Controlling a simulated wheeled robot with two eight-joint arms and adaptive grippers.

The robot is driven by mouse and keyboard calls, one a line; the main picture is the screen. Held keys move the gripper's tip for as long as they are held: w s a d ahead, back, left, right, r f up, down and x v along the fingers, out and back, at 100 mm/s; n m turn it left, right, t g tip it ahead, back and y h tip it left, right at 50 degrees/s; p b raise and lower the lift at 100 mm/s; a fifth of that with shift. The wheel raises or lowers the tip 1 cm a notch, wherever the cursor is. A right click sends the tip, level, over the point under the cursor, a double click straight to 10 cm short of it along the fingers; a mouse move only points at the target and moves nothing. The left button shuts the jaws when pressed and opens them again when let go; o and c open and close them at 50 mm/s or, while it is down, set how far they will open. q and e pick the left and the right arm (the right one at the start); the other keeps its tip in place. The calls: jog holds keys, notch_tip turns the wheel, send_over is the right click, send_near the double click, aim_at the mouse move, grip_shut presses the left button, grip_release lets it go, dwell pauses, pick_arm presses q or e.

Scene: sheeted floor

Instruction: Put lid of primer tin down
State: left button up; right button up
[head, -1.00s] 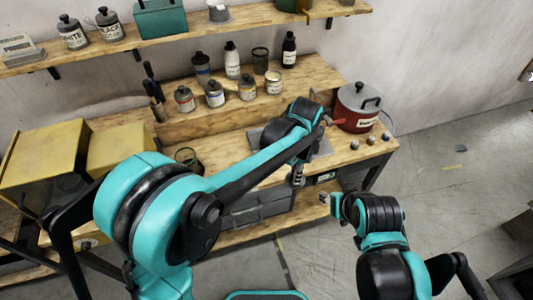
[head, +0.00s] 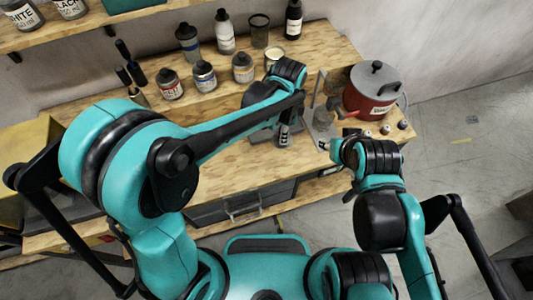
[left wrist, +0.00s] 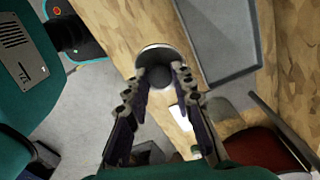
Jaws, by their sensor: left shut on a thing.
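My left gripper (head: 284,140) points down over the front part of the bench. In the left wrist view its fingers (left wrist: 160,75) are shut on the dark knob of a round lid (left wrist: 150,53) with a pale rim. The lid appears over the wooden bench near its front edge; I cannot tell whether it touches the wood. An open tin with a cream-coloured top (head: 274,52) on the raised shelf may be the primer tin; its label is hidden behind my arm. My right gripper (head: 327,146) is near the bench's front right; its fingers are too small to judge.
A grey tray (left wrist: 222,45) lies beside the lid. A red pot (head: 371,98) stands at the bench's right end, with several small pots (head: 385,129) in front. Several dark-lidded jars (head: 204,77) stand on the raised shelf. Bare wood (head: 220,168) shows left of the gripper.

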pick_arm(q)
jog(key=s+a+f, duration=0.2)
jog(key=a, duration=0.1)
jog(key=s+a+f+b, duration=0.1)
jog(key=a+f, duration=0.1)
jog(key=shift+s, duration=0.35)
jog(key=shift+f+b, duration=0.65)
jog(key=shift+f, duration=1.25)
jog(key=shift+f, duration=0.2)
jog(key=o, duration=0.9)
jog(key=shift+r, duration=0.15)
